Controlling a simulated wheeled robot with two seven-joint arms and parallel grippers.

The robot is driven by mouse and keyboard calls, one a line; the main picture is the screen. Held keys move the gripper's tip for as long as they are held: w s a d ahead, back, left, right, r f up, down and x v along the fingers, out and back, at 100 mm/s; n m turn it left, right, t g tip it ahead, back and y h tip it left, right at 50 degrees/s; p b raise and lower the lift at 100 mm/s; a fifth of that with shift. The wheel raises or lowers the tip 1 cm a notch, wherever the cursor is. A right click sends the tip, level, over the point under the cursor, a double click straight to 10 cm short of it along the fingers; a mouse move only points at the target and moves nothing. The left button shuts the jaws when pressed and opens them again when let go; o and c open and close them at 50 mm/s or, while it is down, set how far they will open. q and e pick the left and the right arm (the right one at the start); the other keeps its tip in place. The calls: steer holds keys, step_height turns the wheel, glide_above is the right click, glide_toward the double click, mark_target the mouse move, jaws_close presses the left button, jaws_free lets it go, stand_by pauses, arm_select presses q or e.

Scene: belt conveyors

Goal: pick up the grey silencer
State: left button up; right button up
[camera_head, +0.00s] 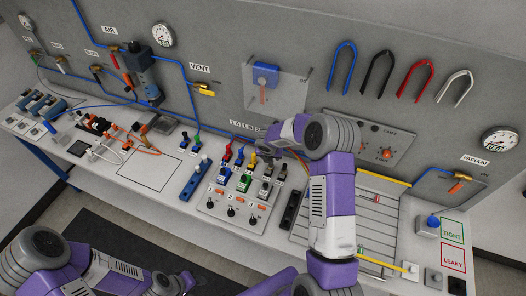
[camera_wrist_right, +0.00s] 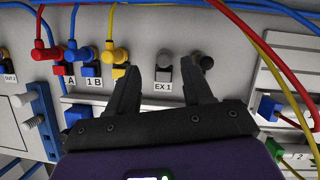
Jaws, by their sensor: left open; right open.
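The grey silencer (camera_wrist_right: 162,70) is a short grey cylinder standing on the port labelled EX 1, in the right wrist view. My right gripper (camera_wrist_right: 165,78) is open, with one finger on either side of it in the picture. I cannot tell how far it is from the fingertips in depth. In the head view, small grey fittings (camera_head: 267,170) stand on the valve panel, below my right forearm and wrist. My left gripper (camera_head: 173,283) is at the lower left of the head view, away from the panel; its fingers are hard to make out.
A darker plug (camera_wrist_right: 204,62) stands just right of the silencer, close to the right finger. A yellow elbow fitting (camera_wrist_right: 118,54) with a hose is left of the fingers. Red, blue and yellow hoses cross the upper part. The outlined bench square (camera_head: 143,172) is clear.

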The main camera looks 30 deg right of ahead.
steer(key=shift+s+d+f, duration=0.15)
steer(key=shift+s+f, duration=0.05)
steer(key=shift+f, duration=0.35)
steer(key=shift+s+d+f, duration=0.15)
steer(key=shift+f, duration=0.4)
steer(key=shift+w+p+x, duration=0.2)
steer(key=shift+p+x, duration=0.15)
steer(key=shift+x, duration=1.85)
steer(key=shift+a, duration=0.1)
